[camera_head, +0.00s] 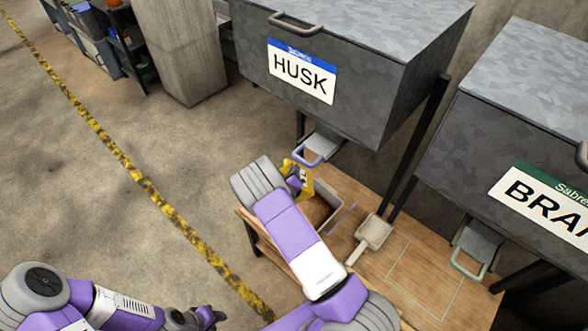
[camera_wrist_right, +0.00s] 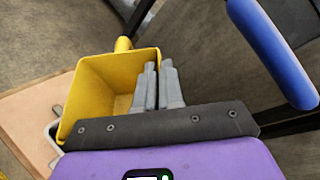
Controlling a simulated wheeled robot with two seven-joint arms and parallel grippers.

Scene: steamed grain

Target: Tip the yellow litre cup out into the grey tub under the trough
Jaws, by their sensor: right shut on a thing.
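The yellow litre cup (camera_head: 309,182) is in my right gripper (camera_head: 297,181), above the far left end of the grey tub (camera_head: 336,219). In the right wrist view, the fingers (camera_wrist_right: 158,88) are shut at the wall of the cup (camera_wrist_right: 85,90). Its mouth faces the camera; I see bare yellow walls and no grain, though part of the inside is hidden.
A blue gate handle (camera_head: 308,154) hangs under the husk trough, close to the cup; it also shows in the wrist view (camera_wrist_right: 275,50). A pale scoop (camera_head: 373,233) lies on the wooden bench (camera_head: 425,262) right of the tub. The bran trough (camera_head: 530,130) stands further right.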

